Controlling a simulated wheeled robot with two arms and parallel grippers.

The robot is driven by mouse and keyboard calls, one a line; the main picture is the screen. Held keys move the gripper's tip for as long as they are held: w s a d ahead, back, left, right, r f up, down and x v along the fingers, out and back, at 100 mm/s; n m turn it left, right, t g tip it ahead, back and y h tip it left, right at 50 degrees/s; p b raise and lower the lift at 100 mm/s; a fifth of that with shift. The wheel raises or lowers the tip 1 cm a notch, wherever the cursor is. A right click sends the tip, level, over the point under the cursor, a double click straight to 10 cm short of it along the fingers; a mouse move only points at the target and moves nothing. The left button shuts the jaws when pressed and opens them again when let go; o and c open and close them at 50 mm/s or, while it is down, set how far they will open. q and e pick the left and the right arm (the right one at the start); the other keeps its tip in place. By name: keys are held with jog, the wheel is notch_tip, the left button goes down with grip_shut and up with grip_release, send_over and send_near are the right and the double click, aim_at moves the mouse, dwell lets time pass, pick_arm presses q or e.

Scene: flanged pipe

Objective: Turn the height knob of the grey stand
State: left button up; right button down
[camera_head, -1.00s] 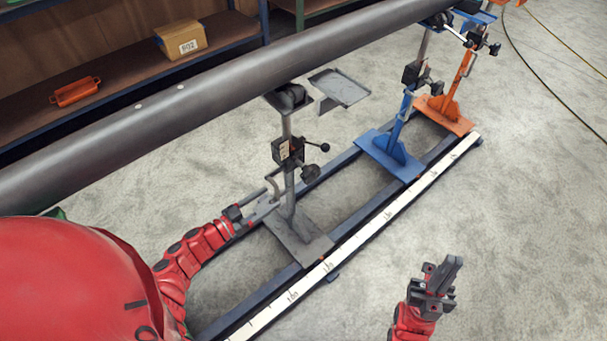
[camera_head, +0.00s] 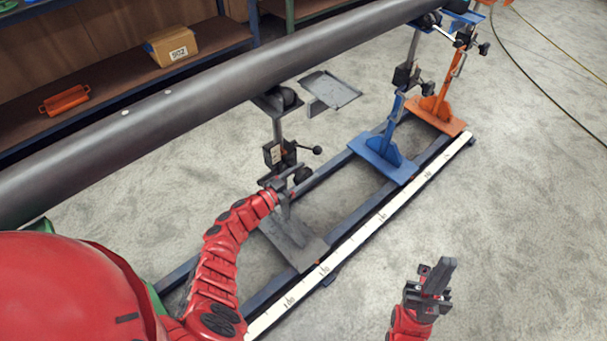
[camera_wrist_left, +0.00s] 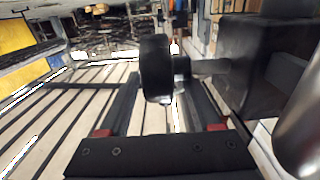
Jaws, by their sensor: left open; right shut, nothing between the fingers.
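The grey stand (camera_head: 279,128) stands on the floor rails under the pipe, its base plate partly behind my left arm. My left gripper (camera_head: 287,181) is open beside the knob. In the left wrist view the knob (camera_wrist_left: 156,68) shows large, with its shaft running right into a dark block (camera_wrist_left: 262,62). The two fingers lie left and right of it in that view; I cannot tell if they touch it. My right gripper (camera_head: 440,275) is shut and empty, away from the stand.
The long grey pipe (camera_head: 200,98) crosses above the stand. A blue stand (camera_head: 385,155) and an orange stand (camera_head: 437,108) are farther right. A white scale strip (camera_head: 365,235) runs along the rails.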

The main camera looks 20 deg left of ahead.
pick_arm(q)
jog(key=shift+c, duration=0.2)
grip_shut()
jog(key=shift+r+p, duration=0.1)
jog(key=shift+p, duration=0.25)
jog(key=g+p, duration=0.1)
jog(key=p, duration=0.2)
jog(key=g+y+p, duration=0.1)
jog(key=p, duration=0.1)
jog(key=g+y+p, duration=0.1)
jog(key=p, duration=0.2)
jog(key=shift+w+d+r+p, duration=0.15)
jog(key=shift+w+d+p, duration=0.1)
jog(key=shift+p, duration=0.05)
jog(key=shift+w+g+y+p, duration=0.1)
jog(key=shift+g+y+p, duration=0.3)
jog(key=shift+g+p, duration=0.15)
jog(key=shift+f+g+y+p, duration=0.35)
jog(key=shift+g+y+p, duration=0.2)
jog(key=shift+g, duration=0.3)
jog(key=shift+f, duration=0.1)
